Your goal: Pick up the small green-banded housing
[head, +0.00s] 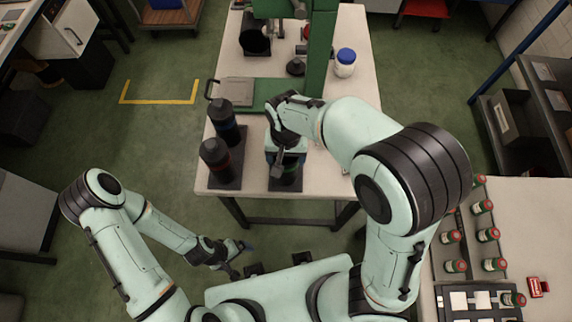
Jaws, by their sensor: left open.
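The small green-banded housing (289,183) is dark and stands near the table's front edge, at the right of the two other housings. My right gripper (280,168) is directly over it and hides most of it. I cannot tell whether its fingers touch the housing or are closed on it. My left gripper (240,258) is open and empty, low in front of the table and well away from the housing.
A blue-banded housing (225,121) and a red-banded housing (216,163) stand at the left on the white table (325,182). A green press frame (322,50) and a blue-lidded white jar (344,66) are behind. Several red-capped jars (482,207) stand on the right bench.

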